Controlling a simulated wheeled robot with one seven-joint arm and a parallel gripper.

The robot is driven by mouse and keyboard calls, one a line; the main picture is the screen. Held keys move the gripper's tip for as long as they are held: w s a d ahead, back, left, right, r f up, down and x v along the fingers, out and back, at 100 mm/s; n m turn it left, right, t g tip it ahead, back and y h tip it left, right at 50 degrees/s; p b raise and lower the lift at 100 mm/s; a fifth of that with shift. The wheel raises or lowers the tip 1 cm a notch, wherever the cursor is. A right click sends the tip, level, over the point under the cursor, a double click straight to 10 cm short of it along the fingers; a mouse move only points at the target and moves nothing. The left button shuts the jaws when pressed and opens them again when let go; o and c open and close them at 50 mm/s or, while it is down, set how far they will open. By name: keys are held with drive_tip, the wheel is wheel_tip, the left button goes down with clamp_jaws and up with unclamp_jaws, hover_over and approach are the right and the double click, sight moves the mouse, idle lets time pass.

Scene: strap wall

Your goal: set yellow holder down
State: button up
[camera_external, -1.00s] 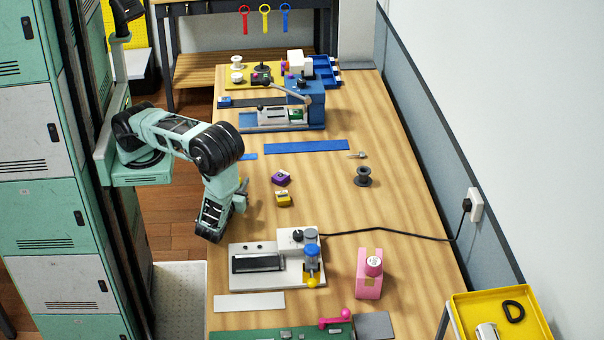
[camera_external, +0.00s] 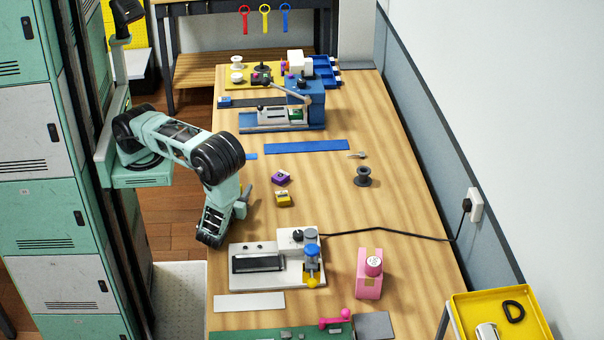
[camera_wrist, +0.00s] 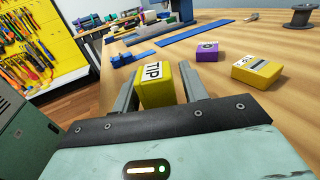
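A yellow holder (camera_wrist: 156,86) with a white "TIP" label sits between the two fingers of my gripper (camera_wrist: 162,88) in the wrist view. The fingers lie along its two sides, and it looks gripped and a little tilted. In the external view my gripper (camera_external: 242,204) is low over the table's left edge, and the held holder is hidden there. I cannot tell whether its underside touches the table. Another yellow holder (camera_external: 283,199) stands on the table to the right of my gripper; it also shows in the wrist view (camera_wrist: 258,70). A purple holder (camera_external: 281,177) stands just behind it.
The wooden table (camera_external: 325,205) is clear around the holders. A white device (camera_external: 275,278) with a cable stands in front of my gripper. A dark spool (camera_external: 364,177) and a blue strip (camera_external: 306,147) lie farther back. A pink block (camera_external: 369,280) is at the right.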

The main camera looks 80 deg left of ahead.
drive_tip(key=shift+r+p, duration=0.4)
drive_tip(key=shift+r, duration=0.1)
drive_tip(key=shift+s+d, duration=0.1)
drive_tip(key=shift+d, duration=0.25)
drive_tip(key=b+v, duration=0.3)
drive_tip(key=v, duration=0.7)
drive_tip(key=shift+s+d+r, duration=0.15)
drive_tip(key=shift+s+d, duration=0.1)
drive_tip(key=shift+d, duration=0.35)
